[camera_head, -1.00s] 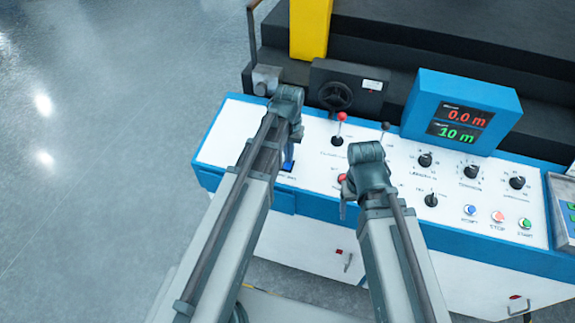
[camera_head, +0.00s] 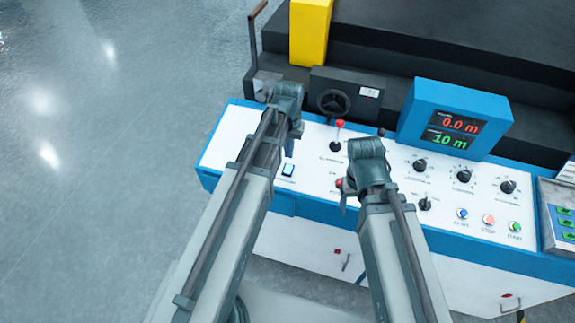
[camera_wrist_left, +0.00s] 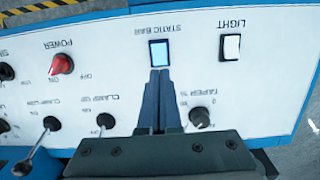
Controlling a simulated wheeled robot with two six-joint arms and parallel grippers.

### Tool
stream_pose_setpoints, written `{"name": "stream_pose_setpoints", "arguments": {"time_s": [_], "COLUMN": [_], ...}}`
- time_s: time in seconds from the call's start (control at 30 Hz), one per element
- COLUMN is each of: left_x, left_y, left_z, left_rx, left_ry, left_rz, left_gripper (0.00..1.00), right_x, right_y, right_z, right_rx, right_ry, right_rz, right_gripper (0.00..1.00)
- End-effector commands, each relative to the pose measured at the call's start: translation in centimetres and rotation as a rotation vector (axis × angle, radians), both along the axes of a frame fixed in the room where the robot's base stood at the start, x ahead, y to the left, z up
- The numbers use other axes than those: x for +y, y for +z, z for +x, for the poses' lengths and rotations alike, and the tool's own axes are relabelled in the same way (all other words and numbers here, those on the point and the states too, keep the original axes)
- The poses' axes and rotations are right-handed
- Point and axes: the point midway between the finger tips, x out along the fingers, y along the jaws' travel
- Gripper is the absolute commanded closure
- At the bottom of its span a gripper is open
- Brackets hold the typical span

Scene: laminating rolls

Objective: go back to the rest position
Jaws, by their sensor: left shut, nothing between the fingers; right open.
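My left gripper (camera_wrist_left: 159,76) is shut and empty in the left wrist view. Its fingertips appear just below the lit blue static bar switch (camera_wrist_left: 159,53); I cannot tell whether they touch it.
The white control panel (camera_head: 232,150) lies below both arms, with a red-topped lever (camera_head: 339,126), several black knobs and a blue display box (camera_head: 457,118). A handwheel (camera_head: 333,102) and a yellow post (camera_head: 309,32) stand behind. Open floor (camera_head: 100,130) lies to the left.

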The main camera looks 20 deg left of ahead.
Motion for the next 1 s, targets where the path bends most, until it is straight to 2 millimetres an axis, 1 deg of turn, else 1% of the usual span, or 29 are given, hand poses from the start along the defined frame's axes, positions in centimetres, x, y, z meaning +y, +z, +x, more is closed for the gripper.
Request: {"name": "stream_pose_setpoints", "arguments": {"time_s": [0.03, 0.2, 0.5, 0.57, 0.67, 0.8, 0.83, 0.9, 1.0], "left_x": [0.0, 0.0, 0.0, -0.2, -2.2, -6.3, -7.0, -8.4, -9.7], "left_y": [0.8, 2.0, 2.0, 1.9, 0.9, -1.1, -1.4, -2.1, -2.7], "left_z": [0.0, 0.0, 0.0, -0.3, -2.4, -7.6, -8.7, -10.9, -13.2], "left_rx": [0.000, 0.000, 0.000, 0.001, 0.008, 0.023, 0.027, 0.032, 0.037], "left_ry": [0.000, 0.000, 0.000, -0.005, -0.046, -0.152, -0.174, -0.220, -0.268], "left_rz": [0.000, 0.000, 0.000, 0.001, 0.012, 0.047, 0.055, 0.073, 0.091], "left_gripper": [1.00, 1.00, 1.00, 1.00, 1.00, 1.00, 1.00, 1.00, 1.00], "right_x": [0.0, 0.0, 0.0, 0.0, 0.0, 0.0, 0.0, 0.0, 0.0], "right_y": [0.8, 2.0, 2.0, 1.9, 0.9, -1.1, -1.5, -2.2, -2.8], "right_z": [0.0, 0.0, 0.0, 0.0, 0.0, 0.0, 0.0, 0.0, 0.0], "right_rx": [0.000, 0.000, 0.000, 0.000, 0.000, 0.000, 0.000, 0.000, 0.000], "right_ry": [0.000, -0.001, -0.002, -0.002, -0.002, -0.001, -0.001, -0.001, -0.001], "right_rz": [0.000, 0.000, 0.000, 0.000, 0.000, 0.000, 0.000, 0.000, 0.000], "right_gripper": [0.29, 0.29, 0.29, 0.29, 0.29, 0.29, 0.29, 0.29, 0.29]}}
